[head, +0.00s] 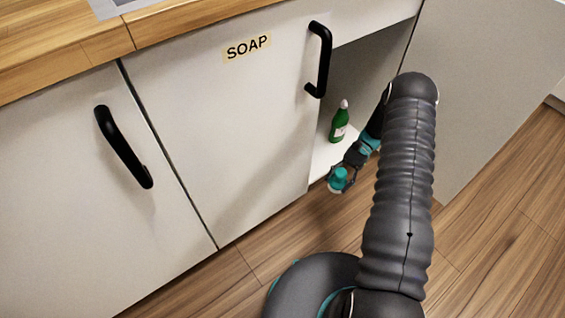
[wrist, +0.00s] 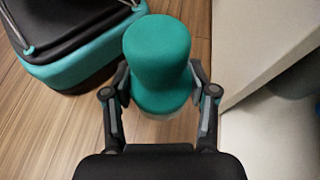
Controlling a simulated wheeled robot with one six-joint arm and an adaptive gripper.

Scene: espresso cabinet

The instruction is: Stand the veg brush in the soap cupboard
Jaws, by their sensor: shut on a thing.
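My gripper (head: 343,184) is shut on the veg brush (head: 340,177), which shows as a teal knob, in front of the cupboard opening near its lower edge. In the wrist view the two fingers of my gripper (wrist: 159,84) press on both sides of the brush (wrist: 157,50), with its rounded teal top towards the camera. A little of its pale underside shows below. The soap cupboard has a white door (head: 215,120) with a SOAP label (head: 247,47). The opening right of this door shows a pale cupboard floor (head: 322,158), partly hidden by my arm.
A green bottle (head: 339,124) with a white top stands inside the cupboard, just behind my gripper. A black handle (head: 321,60) is at the door's right edge. Another white door with a black handle (head: 122,147) is to the left. A wooden counter (head: 60,55) runs above.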

